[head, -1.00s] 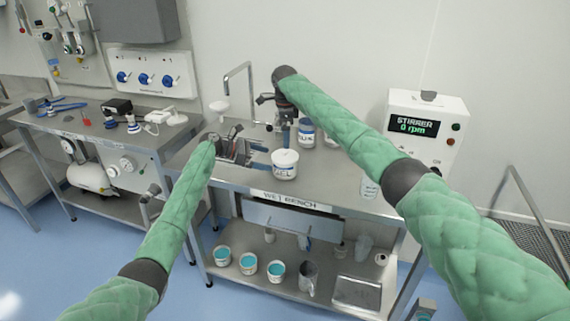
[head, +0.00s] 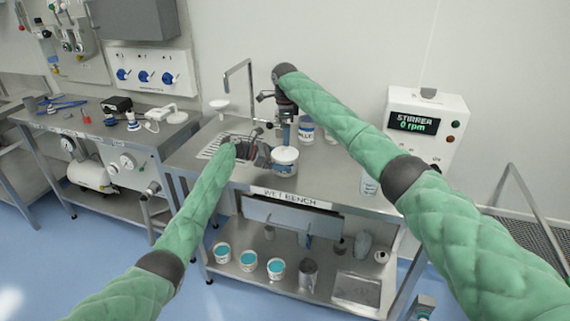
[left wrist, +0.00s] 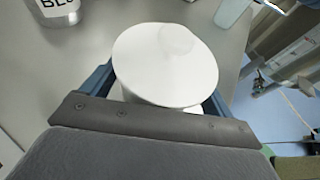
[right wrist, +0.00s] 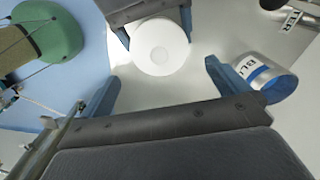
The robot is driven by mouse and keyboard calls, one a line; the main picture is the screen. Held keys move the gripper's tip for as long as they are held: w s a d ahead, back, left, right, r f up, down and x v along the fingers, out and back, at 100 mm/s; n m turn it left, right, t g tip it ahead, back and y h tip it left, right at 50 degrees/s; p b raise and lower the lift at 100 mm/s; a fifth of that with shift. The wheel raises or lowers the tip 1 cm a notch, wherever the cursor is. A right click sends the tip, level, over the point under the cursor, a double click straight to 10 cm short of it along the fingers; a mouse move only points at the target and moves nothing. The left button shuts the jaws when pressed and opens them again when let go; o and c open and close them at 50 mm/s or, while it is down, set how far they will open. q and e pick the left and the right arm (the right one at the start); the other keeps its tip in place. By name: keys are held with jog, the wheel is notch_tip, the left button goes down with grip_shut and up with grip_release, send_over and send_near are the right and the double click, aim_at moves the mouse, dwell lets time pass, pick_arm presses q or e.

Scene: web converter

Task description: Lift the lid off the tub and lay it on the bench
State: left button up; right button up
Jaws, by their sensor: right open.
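The white tub labelled GEL (head: 284,168) stands upright on the wet bench (head: 335,180), with its round white lid (head: 285,154) on top. The lid also fills the middle of the left wrist view (left wrist: 165,65) and has a small round knob in the right wrist view (right wrist: 160,55). My left gripper (head: 270,156) is low at the tub's left side, its blue fingers on either side of the tub; whether they press on it is unclear. My right gripper (head: 286,128) points down above and behind the tub, open and empty, with the lid beyond its fingertips (right wrist: 160,88).
A sink with a tap (head: 240,85) lies left. A beaker (head: 369,184) and the stirrer box (head: 425,130) are right. Bare bench lies between the GEL tub and beaker.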

aim_at(285, 151)
pick_arm(q)
jog(key=c, duration=0.9)
pick_arm(e)
jog(key=shift+r, duration=0.1)
pick_arm(q)
jog(key=shift+o, duration=0.2)
jog(key=shift+r, duration=0.1)
pick_arm(e)
notch_tip(285, 151, up, 4)
jog(key=n, duration=0.1)
notch_tip(285, 151, down, 12)
jog(key=shift+r, duration=0.25)
jog(key=c, duration=0.8)
jog(key=shift+r, duration=0.25)
jog(key=shift+r, duration=0.75)
jog(key=shift+r, duration=0.35)
